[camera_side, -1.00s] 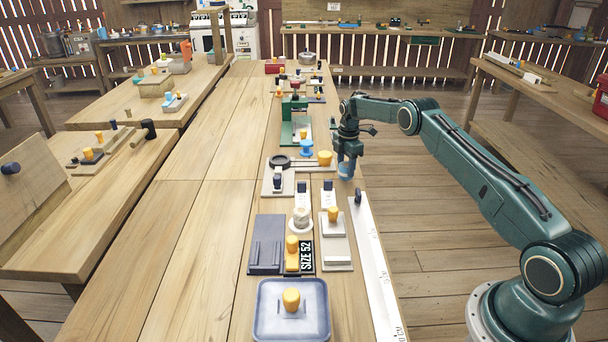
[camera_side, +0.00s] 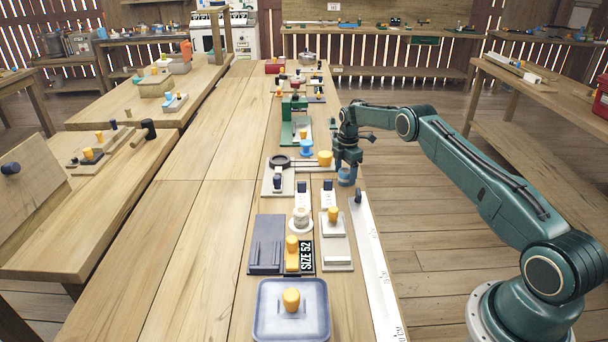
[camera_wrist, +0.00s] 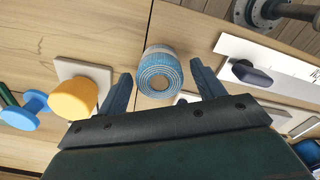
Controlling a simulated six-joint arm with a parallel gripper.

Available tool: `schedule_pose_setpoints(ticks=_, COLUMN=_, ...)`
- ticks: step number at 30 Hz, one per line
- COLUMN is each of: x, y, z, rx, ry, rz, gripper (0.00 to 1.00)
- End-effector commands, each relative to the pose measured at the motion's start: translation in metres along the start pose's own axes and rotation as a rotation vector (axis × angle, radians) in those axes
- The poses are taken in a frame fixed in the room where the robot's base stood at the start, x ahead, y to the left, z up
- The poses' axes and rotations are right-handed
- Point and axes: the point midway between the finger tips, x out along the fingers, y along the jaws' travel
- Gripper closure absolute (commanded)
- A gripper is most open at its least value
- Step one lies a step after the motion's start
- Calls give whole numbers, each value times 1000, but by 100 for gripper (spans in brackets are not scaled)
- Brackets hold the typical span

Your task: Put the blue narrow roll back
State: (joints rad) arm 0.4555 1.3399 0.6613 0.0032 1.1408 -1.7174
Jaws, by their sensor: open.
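In the side view the roll (camera_side: 347,178) is at the right edge of the long bench, below my gripper (camera_side: 347,160). My gripper (camera_wrist: 162,84) is open, with one finger on each side of the roll and visible gaps in the wrist view. Whether the roll rests fully on the bench is hard to tell.
A yellow knob (camera_side: 325,158) and a bright blue spool (camera_side: 306,148) stand left of the roll. A long white ruler strip (camera_side: 378,265) lies along the bench edge nearer the camera. Small fixtures with dark knobs (camera_side: 328,187) stand close by. The bench's left side (camera_side: 190,200) is clear.

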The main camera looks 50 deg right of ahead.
Motion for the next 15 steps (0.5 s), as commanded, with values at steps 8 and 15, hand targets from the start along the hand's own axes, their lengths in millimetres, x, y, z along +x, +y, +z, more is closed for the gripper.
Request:
schedule_pose_setpoints(ticks=8, x=-6, y=0, z=0, rx=0, ry=0, rz=1, gripper=32)
schedule_pose_setpoints(ticks=15, x=-31, y=0, z=0, rx=0, ry=0, rz=2, gripper=32)
